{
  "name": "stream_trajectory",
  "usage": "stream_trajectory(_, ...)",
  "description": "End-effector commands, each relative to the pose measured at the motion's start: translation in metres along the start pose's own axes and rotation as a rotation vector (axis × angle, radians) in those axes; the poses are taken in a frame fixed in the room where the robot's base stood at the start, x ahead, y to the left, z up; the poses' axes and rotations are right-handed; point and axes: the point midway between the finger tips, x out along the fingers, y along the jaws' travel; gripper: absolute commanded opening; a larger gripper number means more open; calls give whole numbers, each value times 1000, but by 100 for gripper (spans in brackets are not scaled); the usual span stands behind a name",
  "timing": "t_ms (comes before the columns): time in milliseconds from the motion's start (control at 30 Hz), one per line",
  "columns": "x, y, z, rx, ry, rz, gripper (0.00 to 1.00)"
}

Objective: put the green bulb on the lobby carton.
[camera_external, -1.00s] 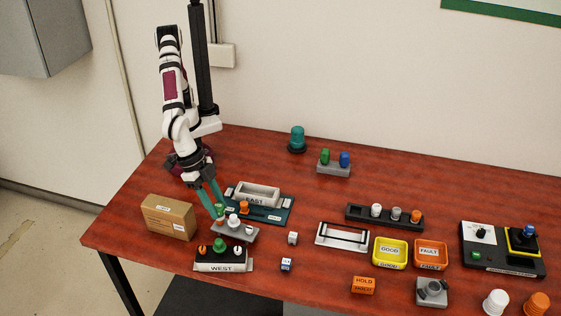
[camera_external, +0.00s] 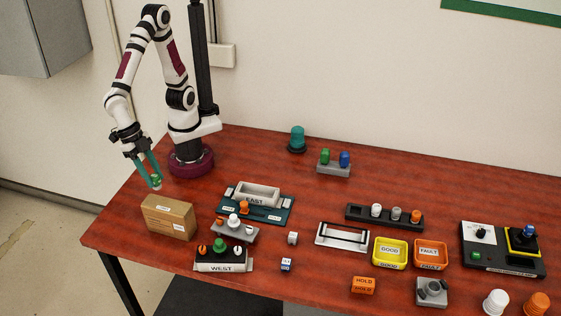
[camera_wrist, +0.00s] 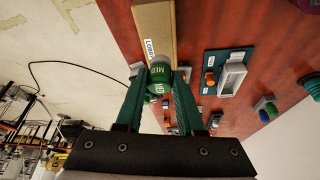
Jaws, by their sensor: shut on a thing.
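My gripper (camera_external: 155,183) is shut on a green bulb (camera_external: 156,180), held between the teal fingertips. The lobby carton (camera_external: 170,218) is a brown box at the table's left end. The bulb is in the air above and slightly left of the carton in the outside view, apart from it. In the wrist view the carton (camera_wrist: 157,25) lies beyond the bulb, with a white label partly reading "LOBB". Whether the bulb is directly over the carton I cannot tell.
A grey holder with a white bulb (camera_external: 233,228) stands right of the carton, behind the WEST base (camera_external: 221,260). The EAST unit (camera_external: 257,196) is further back. A green bulb (camera_external: 220,244) sits on the WEST base. The table's left edge is close to the carton.

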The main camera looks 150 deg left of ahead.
Motion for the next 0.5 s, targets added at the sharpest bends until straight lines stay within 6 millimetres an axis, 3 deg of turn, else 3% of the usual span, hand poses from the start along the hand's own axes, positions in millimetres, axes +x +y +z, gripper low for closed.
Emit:
stream_trajectory(133,20,1,-14,-1,0,-2,0)
stream_trajectory(300,51,1,-3,5,0,-4,0)
stream_trajectory(500,58,2,0,2,0,1,0)
